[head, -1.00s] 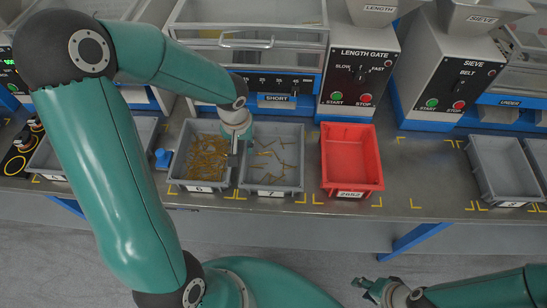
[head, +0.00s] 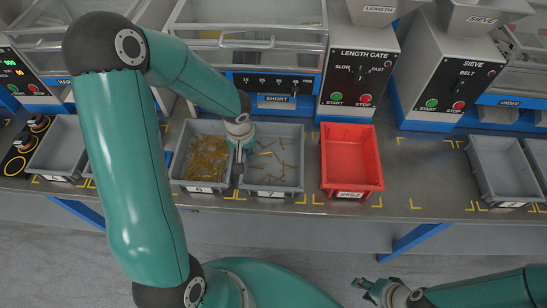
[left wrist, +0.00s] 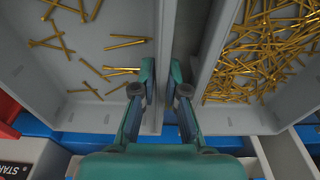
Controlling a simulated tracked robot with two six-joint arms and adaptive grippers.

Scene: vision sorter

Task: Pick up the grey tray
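Several grey trays stand on the bench. The grey tray marked 7 (head: 272,190) holds a few loose brass-coloured pins. The grey tray marked 6 (head: 203,187), just left of it, holds a dense pile of them. My left gripper (head: 239,155) is down at the neighbouring walls of these two trays. In the left wrist view, its fingers (left wrist: 162,75) are apart, one on each side of tray 7's wall rim (left wrist: 163,30); whether they touch it I cannot tell. My right gripper (head: 364,285) is low at the front, away from the bench, its fingers apart and empty.
A red tray (head: 350,186) stands right of tray 7, with a strip of bare bench between. Other grey trays stand at the far left (head: 58,176) and right (head: 510,197). Machines with a length gate panel (head: 357,75) line the back.

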